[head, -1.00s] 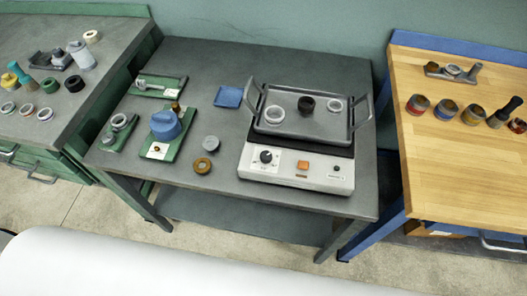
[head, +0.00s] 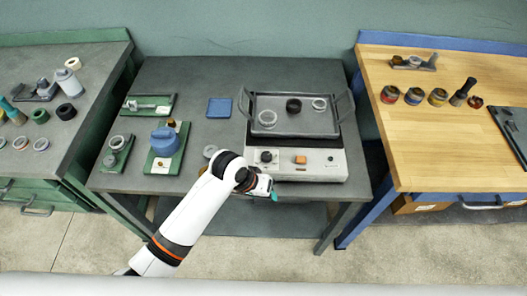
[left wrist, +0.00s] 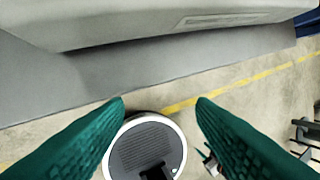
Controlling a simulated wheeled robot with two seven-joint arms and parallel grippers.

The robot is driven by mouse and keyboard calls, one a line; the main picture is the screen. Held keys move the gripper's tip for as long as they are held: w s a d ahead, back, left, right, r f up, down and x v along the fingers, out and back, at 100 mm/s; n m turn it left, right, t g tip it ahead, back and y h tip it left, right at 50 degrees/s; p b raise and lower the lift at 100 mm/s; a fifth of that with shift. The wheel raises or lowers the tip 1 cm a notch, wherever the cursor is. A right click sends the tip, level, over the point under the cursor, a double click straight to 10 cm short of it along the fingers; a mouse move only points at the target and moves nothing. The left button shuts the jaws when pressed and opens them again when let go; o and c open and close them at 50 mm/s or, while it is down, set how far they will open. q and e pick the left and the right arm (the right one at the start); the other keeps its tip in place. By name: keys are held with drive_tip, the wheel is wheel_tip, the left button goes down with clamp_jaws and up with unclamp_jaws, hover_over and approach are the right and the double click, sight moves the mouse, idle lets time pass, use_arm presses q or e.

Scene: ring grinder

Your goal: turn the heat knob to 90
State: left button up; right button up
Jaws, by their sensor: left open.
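The heat knob (head: 266,156) is a black dial on the left of the light grey front panel of the hotplate (head: 320,170). Its pointer is too small to read. My left arm reaches in from the lower left, and its gripper (head: 273,193) is in front of the table edge, a little below the knob in the picture and apart from it. In the left wrist view the two teal fingers (left wrist: 160,103) are spread with nothing between them. The knob does not show in that view. My right gripper is in neither view.
A grey tray (head: 295,130) with rings sits on the hotplate. An orange switch (head: 300,159) is right of the knob. A blue object (head: 164,140) on a green board and a blue square (head: 219,107) are to the left. My forearm hides some table front.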

sight(266, 155)
use_arm(q)
drive_tip(key=w+d+r+n+g+y, duration=0.1)
drive_tip(key=w+r+y, duration=0.1)
drive_tip(key=w+r, duration=0.5)
drive_tip(key=w+r+g+y, duration=0.15)
drive_tip(key=w+r, duration=0.25)
drive_tip(key=r, duration=0.5)
drive_tip(key=shift+t+y, duration=0.35)
drive_tip(key=shift+t, duration=0.1)
wheel_tip(266, 155, down, 12)
drive_tip(key=p, duration=0.3)
drive_tip(key=shift+w, duration=0.1)
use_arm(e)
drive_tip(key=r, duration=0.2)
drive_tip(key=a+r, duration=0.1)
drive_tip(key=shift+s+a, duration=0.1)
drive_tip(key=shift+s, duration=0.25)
use_arm(q)
drive_tip(key=shift+r, duration=0.1)
drive_tip(key=c, duration=1)
